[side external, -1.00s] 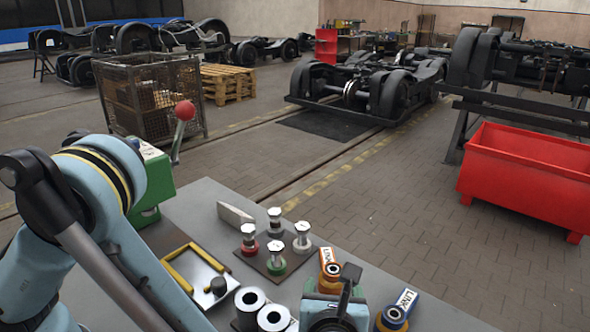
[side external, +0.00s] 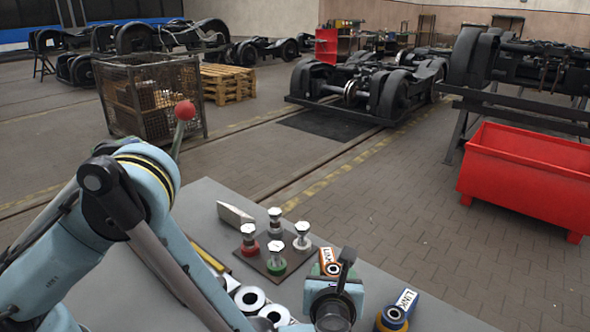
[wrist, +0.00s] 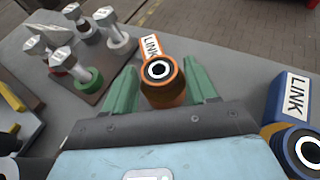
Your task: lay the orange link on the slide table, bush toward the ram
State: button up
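The orange link (wrist: 163,88) lies on the bench with its bush toward my gripper and its white label end pointing away in the wrist view. It also shows in the side view (side external: 329,258), partly behind my gripper (side external: 335,308). The green fingers of my gripper (wrist: 163,78) stand on either side of the orange bush, seemingly open; contact is not clear. The slide table, a pale plate with yellow rails (side external: 209,259), is mostly hidden by my arm; a yellow rail shows at the left in the wrist view (wrist: 12,98). The ram is hidden.
A blue link (side external: 395,312) lies close to the right of my gripper. Several bolt-topped posts (side external: 276,246) stand on a dark plate to the left. Pale rings (side external: 250,299) sit beside my arm. A red-knobbed lever (side external: 185,111) rises behind.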

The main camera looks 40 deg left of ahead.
grip_shut()
jog(key=shift+r, duration=0.75)
jog(key=r, duration=0.3)
jog(key=shift+s+d, duration=0.15)
jog(key=shift+d, duration=0.05)
jog(key=w+r+v, duration=0.1)
jog(key=r+v, duration=0.1)
jog(key=v, duration=1)
jog(key=w+a+r+m+h, duration=0.15)
jog(key=a+r, duration=0.25)
jog(key=a, duration=0.8)
jog(key=w+a+r, duration=0.2)
jog(key=a+r, duration=0.2)
jog(key=a, duration=0.8)
notch_tip(320, 180, up, 8)
jog(key=w+m+t+h, duration=0.1)
jog(key=h, duration=0.1)
jog(key=shift+w+d+r+m+t, duration=0.15)
jog(key=shift+d+r+m+t, duration=0.05)
jog(key=shift+m+t, duration=0.15)
